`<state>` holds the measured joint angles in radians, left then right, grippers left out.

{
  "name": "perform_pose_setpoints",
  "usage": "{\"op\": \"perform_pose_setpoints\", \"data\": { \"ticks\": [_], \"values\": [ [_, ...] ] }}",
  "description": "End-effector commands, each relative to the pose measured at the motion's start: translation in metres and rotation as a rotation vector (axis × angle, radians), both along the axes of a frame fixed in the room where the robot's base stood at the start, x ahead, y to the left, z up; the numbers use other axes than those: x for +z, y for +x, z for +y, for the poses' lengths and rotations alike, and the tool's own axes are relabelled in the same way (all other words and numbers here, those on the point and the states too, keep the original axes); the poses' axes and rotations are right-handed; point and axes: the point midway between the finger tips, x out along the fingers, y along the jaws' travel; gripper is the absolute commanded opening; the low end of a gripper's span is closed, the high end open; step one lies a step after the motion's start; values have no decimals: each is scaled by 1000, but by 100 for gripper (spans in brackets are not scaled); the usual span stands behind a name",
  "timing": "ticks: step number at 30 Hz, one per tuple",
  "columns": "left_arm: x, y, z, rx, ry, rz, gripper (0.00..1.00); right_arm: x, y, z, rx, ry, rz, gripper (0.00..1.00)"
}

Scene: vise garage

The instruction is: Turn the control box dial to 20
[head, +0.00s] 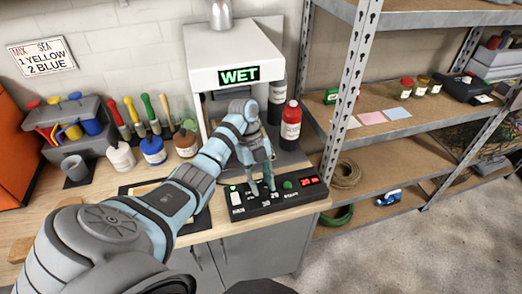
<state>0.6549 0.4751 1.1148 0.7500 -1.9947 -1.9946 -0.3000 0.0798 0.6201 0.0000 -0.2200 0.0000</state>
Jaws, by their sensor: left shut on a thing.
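The black control box (295,199) lies at the front edge of the workbench, below the machine with the lit green "WET" sign (239,76). It has a white switch at its left, a green button (288,184) and a small red display (308,180). My left gripper (263,189) reaches down from above onto the middle of the box. It is shut on the dial, which its fingers mostly hide. White marks show on the panel near the fingers, too small to read surely. My right gripper is not in view.
A red bottle (290,126) stands behind the box. Paint bottles (152,150) and colored-handled tools stand at the left of the bench. A metal shelf rack (345,90) with cards, jars and rope rises close on the right. Bare floor (440,245) shows at lower right.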

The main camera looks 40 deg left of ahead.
Motion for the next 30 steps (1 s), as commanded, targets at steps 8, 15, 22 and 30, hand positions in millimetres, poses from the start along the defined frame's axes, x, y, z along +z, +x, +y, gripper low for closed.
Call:
{"op": "perform_pose_setpoints", "data": {
  "ticks": [8, 15, 22, 30],
  "values": [
    [0, 0, 0, -10, 1, 0, 2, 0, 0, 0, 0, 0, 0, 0],
    [0, 0, 0, -9, 1, -1, 41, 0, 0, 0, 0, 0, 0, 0],
    [0, 0, 0, -9, 1, -1, 49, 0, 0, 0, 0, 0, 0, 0],
    [0, 0, 0, 2, 1, 0, 49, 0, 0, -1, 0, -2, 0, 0]
  ]
}}
